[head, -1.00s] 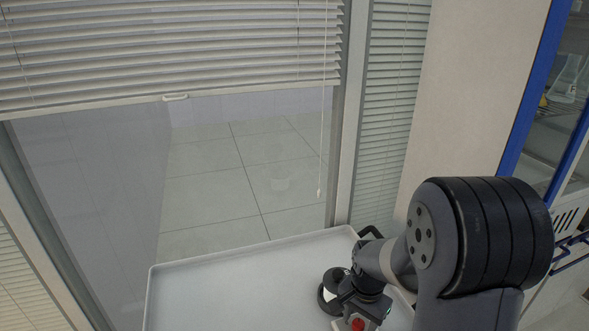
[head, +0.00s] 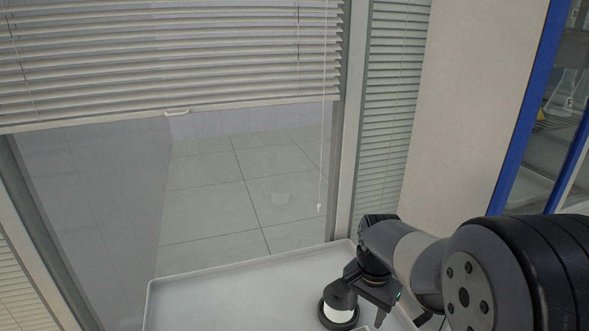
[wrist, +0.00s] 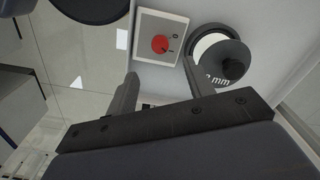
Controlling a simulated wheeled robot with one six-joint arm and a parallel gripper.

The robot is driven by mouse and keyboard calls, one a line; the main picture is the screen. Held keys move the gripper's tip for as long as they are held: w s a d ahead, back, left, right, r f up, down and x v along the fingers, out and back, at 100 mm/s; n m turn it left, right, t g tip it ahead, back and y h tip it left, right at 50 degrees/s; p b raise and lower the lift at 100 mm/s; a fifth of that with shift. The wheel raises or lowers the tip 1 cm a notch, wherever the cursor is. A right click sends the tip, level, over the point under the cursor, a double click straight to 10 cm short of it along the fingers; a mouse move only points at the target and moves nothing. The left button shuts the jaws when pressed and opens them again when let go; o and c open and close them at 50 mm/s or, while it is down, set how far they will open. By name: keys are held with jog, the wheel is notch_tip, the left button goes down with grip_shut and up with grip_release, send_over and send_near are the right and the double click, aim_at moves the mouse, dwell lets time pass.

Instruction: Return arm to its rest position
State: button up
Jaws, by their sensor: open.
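My gripper (wrist: 159,70) is open and empty, its two dark fingers apart in the wrist view. Beyond the fingers is a white square box with a red knob (wrist: 160,44); I see nothing held between them. In the head view my arm bends down from the right, and the gripper (head: 380,312) hangs low over the white tray (head: 215,278), its fingertips partly out of clear sight.
A round black-and-white item (head: 338,313) stands on the tray just left of my gripper; it also shows in the wrist view (wrist: 232,66). Behind the tray is a window with blinds (head: 170,60). A blue-framed cabinet (head: 530,120) is at right. The tray's left part is clear.

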notch_tip(320, 180, down, 9)
jog(key=shift+f, duration=0.5)
jog(key=n+p, duration=0.1)
jog(key=n, duration=0.4)
jog(key=shift+r+n, duration=0.1)
jog(key=shift+n, duration=0.3)
jog(key=n+p, duration=0.1)
jog(key=n, duration=0.5)
jog(key=shift+p, duration=0.3)
notch_tip(320, 180, up, 10)
